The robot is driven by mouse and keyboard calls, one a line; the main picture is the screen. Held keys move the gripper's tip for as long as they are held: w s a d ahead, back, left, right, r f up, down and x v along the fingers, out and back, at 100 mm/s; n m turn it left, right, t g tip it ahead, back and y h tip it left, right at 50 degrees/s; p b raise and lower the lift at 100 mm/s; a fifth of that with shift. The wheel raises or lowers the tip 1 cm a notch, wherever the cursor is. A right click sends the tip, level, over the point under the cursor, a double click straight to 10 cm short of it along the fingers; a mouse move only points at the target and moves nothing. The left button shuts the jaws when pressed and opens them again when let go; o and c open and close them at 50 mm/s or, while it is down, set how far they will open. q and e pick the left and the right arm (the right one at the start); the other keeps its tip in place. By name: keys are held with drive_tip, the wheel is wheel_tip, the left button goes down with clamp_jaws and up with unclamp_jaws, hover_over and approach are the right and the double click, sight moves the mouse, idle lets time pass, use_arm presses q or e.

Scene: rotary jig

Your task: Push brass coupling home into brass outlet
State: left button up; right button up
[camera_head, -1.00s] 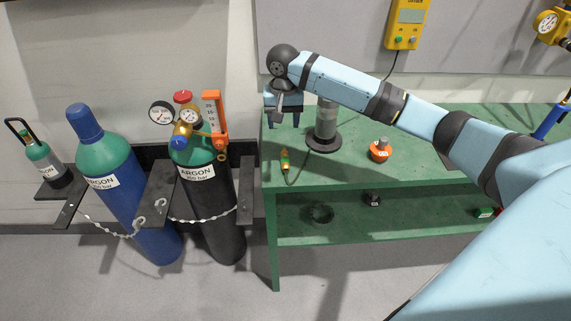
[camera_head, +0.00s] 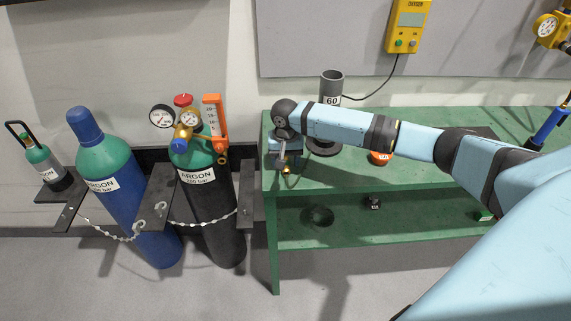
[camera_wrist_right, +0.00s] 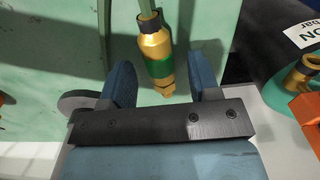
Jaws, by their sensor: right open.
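The brass coupling (camera_wrist_right: 157,52), gold with a green band and a dark collar, lies on the green bench at the end of a hose. In the wrist view its tip reaches between the two blue fingers of my right gripper (camera_wrist_right: 163,78), with gaps on both sides. In the head view my right gripper (camera_head: 287,160) is low over the bench's left end, open, and mostly hides the coupling (camera_head: 288,171). The brass outlet (camera_head: 222,160) hangs below the orange flowmeter on the black argon cylinder; a brass ring, probably the outlet (camera_wrist_right: 303,74), shows at the wrist view's right. My left gripper is out of view.
The black argon cylinder (camera_head: 209,206) stands chained beside a blue one (camera_head: 139,215), left of the bench (camera_head: 420,180). A grey cylinder marked 60 (camera_head: 331,88) stands behind my right gripper. An orange item (camera_head: 381,159) is partly under my arm.

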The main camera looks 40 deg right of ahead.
drive_tip(key=shift+f, duration=0.25)
drive_tip(key=c, duration=1)
drive_tip(key=shift+r, duration=0.15)
drive_tip(key=shift+c, duration=0.2)
